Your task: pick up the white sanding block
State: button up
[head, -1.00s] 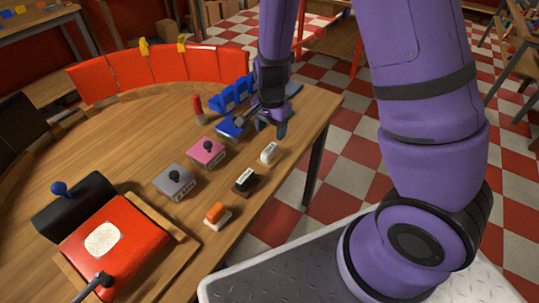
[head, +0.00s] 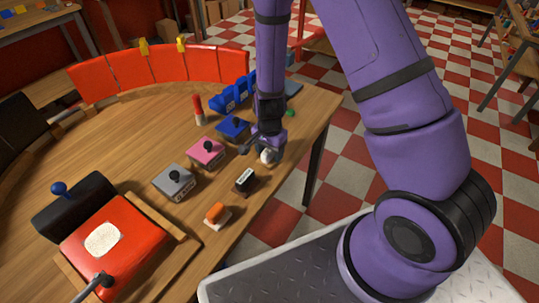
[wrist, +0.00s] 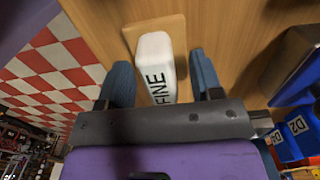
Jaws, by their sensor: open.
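The white sanding block (wrist: 155,62), with dark "FINE" lettering, stands on a light wooden base at the table's right edge. In the head view only part of the block (head: 267,157) shows below my gripper. My gripper (head: 269,150) is above it, pointing down. In the wrist view my gripper (wrist: 161,78) is open, with one blue finger on each side of the block. A gap shows between the block and each finger. I cannot tell how far down the fingers reach.
Pink (head: 205,152), grey (head: 174,182) and blue (head: 233,128) knobbed boxes stand to the left. Blue bins (head: 232,95) stand behind. The red-and-white floor lies beyond the edge.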

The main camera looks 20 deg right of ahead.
jog(key=shift+f, duration=0.1)
jog(key=c, duration=1)
jog(key=shift+c, duration=0.2)
jog(key=shift+r, duration=5)
